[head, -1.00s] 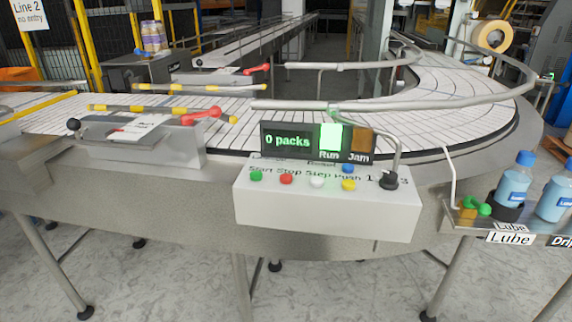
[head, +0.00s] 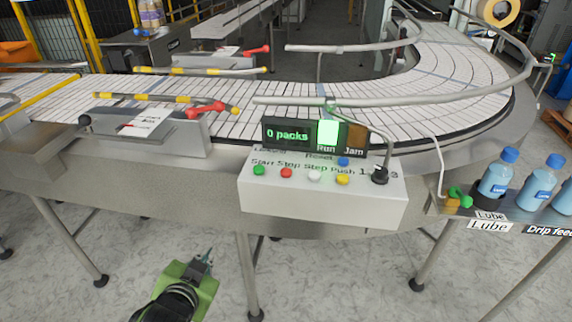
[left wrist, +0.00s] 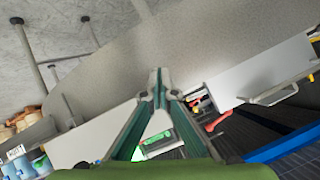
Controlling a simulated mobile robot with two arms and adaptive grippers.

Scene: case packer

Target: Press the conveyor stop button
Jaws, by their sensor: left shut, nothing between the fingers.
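The red stop button (head: 286,172) sits on the top of the white control box (head: 320,205), between the green start button (head: 258,170) and the white step button (head: 314,175). A display (head: 316,133) above it reads "0 packs" with the green Run lamp lit. My left gripper (head: 208,256) is low in front of the conveyor, below and left of the box, touching nothing. Its fingers (left wrist: 157,75) are shut and empty in the left wrist view. My right gripper is not in view.
A yellow push button (head: 342,180), a blue reset button (head: 343,161) and a black knob (head: 380,175) share the box. A guide rail (head: 400,100) curves above the conveyor. Blue-capped bottles (head: 540,182) stand at right. Floor before the conveyor is clear.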

